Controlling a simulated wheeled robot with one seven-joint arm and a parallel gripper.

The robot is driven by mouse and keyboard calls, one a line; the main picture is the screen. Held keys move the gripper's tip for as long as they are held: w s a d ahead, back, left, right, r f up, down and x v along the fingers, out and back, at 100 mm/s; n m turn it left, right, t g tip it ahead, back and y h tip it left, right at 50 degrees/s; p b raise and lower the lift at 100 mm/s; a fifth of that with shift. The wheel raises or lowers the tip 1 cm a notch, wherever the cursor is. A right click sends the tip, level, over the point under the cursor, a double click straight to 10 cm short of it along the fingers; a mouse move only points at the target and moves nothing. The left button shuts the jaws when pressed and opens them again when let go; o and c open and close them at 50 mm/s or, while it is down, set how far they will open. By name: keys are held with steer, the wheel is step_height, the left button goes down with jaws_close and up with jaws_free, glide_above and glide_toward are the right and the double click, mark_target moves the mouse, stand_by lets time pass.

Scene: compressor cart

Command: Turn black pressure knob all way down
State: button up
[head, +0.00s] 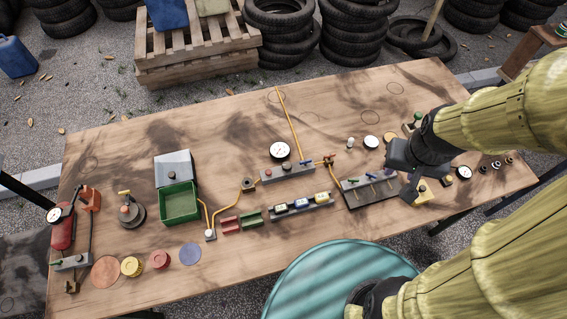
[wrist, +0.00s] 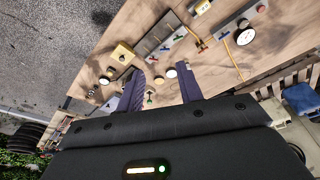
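A small black knob (head: 286,165) sits on a grey block (head: 297,172) below a white gauge (head: 280,151), with a red button to its left and a blue lever to its right. In the wrist view a dark knob (wrist: 243,23) shows beside the gauge (wrist: 245,37). A yellow block (head: 446,181) at the right also bears a dark round part; I cannot tell which knob is the pressure one. My gripper (head: 400,172) hangs over the right of the table, apart from both. Its two fingers (wrist: 162,85) are spread with nothing held between them.
A grey tray with coloured levers (head: 370,191) lies left of my gripper. A green box (head: 179,203), a rail of small cylinders (head: 301,204) and yellow tubing crowd the wooden table (head: 110,170). A teal drum (head: 335,280) stands in front. The back left is clear.

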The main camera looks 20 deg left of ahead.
steer(key=o, duration=0.3)
steer(key=m+g+b, duration=0.3)
steer(key=m+b, duration=0.3)
glide_above(287, 165)
step_height(287, 165, down, 13)
steer(key=shift+r, duration=0.1)
step_height(287, 165, down, 18)
steer(key=p, duration=0.3)
steer(key=shift+r, duration=0.25)
steer(key=shift+c, duration=0.4)
